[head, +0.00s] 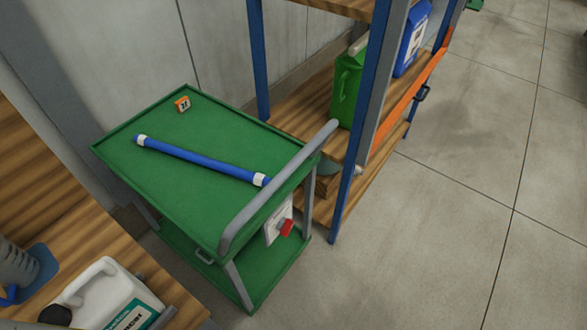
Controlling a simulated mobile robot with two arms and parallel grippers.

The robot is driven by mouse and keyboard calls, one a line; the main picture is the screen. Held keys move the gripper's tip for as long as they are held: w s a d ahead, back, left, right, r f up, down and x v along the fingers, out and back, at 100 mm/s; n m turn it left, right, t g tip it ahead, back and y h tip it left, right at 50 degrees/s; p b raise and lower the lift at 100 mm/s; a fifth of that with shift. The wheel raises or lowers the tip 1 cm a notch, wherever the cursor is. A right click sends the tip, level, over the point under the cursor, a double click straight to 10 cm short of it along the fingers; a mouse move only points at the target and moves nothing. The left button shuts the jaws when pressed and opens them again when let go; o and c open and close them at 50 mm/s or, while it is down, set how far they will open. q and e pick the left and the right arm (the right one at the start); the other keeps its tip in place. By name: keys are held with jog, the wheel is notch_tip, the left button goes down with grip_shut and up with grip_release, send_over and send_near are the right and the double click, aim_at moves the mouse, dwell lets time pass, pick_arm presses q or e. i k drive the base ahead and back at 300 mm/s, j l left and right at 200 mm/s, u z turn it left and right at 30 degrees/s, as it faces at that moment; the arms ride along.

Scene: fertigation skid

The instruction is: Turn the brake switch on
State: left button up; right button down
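The brake switch (286,227) is a small red piece on a white plate (274,234). It sits at the handle end of a green cart (135,178), below the grey handle bar (265,200). I cannot tell from this view which setting the red piece is in. Neither of my grippers shows in the head view.
A blue tube (200,160) with white ends and a small orange tag (183,104) lie on the cart top. A shelf rack (350,180) with green and blue jugs stands close behind. A wooden bench (60,245) is at left. Open floor (430,240) lies at right.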

aim_at(285, 226)
jog(key=i+l+u, duration=0.2)
jog(key=l+u, duration=0.2)
jog(key=l, duration=0.85)
jog(key=l+u, duration=0.4)
jog(key=l, duration=0.9)
